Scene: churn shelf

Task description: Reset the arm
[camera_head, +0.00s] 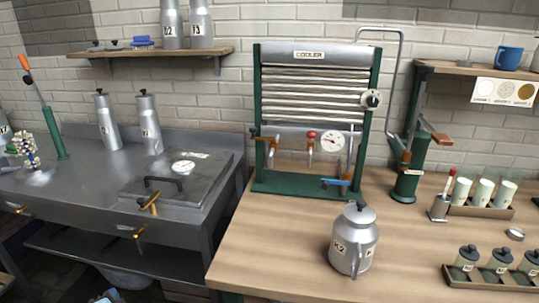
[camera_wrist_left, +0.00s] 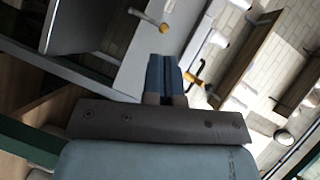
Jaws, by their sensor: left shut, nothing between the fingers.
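My left gripper (camera_head: 105,298) just shows at the bottom edge of the head view, low in front of the steel sink unit. Most of it and its arm are cut off by the frame. In the left wrist view the blue fingers of the left gripper (camera_wrist_left: 165,78) are together, with nothing between them. The fingers appear apart from the furniture around them. My right gripper is in neither view.
The steel unit (camera_head: 60,195) has protruding brass taps (camera_head: 138,233) and a lower shelf. Right of it, a wooden counter (camera_head: 270,245) carries the green cooler (camera_head: 315,100), a K2 can (camera_head: 353,243) and racked jars (camera_head: 497,264). Bare counter lies left of the can.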

